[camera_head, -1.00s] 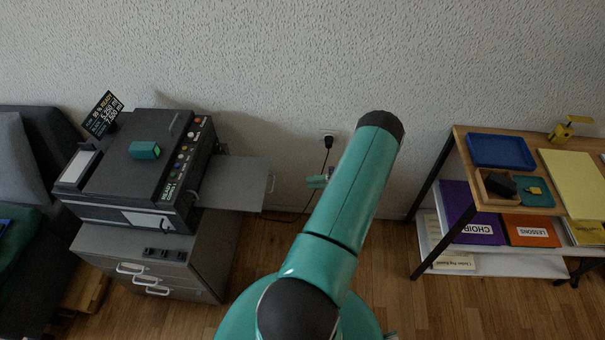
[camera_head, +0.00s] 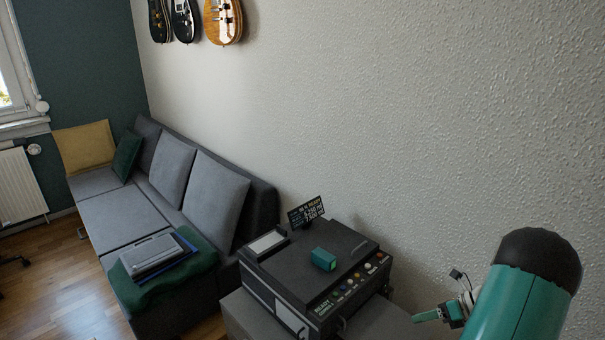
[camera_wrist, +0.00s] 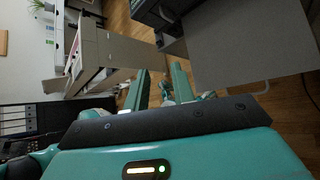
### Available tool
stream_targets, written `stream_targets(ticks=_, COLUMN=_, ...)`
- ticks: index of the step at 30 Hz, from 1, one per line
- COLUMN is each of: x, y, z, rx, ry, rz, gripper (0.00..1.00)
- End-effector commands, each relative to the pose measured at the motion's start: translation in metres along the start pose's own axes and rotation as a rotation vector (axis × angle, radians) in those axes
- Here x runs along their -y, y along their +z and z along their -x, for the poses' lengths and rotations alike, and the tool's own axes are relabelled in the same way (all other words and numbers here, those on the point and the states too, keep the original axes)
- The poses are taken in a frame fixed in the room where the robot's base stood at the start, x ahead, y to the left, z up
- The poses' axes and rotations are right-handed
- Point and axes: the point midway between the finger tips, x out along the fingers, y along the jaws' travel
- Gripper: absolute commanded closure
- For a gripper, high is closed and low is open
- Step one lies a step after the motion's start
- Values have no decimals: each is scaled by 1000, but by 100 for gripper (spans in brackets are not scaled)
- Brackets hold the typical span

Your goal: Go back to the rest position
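My gripper (camera_wrist: 161,72) shows in the wrist view with its two teal fingers apart and nothing between them. In the head view my gripper (camera_head: 428,315) is small at the lower right, partly hidden beside my thick teal arm link. It is to the right of the black machine (camera_head: 330,265), near the grey side shelf. From this angle I cannot tell whether it touches anything.
A teal block (camera_head: 323,259) and a display sign (camera_head: 307,211) are on the machine. A grey sofa (camera_head: 125,215) with cushions and a folder stands left. Guitars (camera_head: 223,20) hang above. In the wrist view a grey panel (camera_wrist: 250,45) lies close at the upper right.

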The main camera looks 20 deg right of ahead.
Motion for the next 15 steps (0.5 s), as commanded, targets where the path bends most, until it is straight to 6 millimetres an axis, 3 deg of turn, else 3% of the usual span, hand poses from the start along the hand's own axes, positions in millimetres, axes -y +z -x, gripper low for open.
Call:
stream_targets(ticks=1, x=-22, y=19, z=-6, rx=-55, ry=-3, rz=102, gripper=75)
stream_targets(ticks=6, x=-86, y=61, z=-25, rx=-224, ry=-3, rz=440, gripper=75)
stream_targets(ticks=15, x=-206, y=100, z=-53, rx=-491, ry=38, rz=1058, gripper=75)
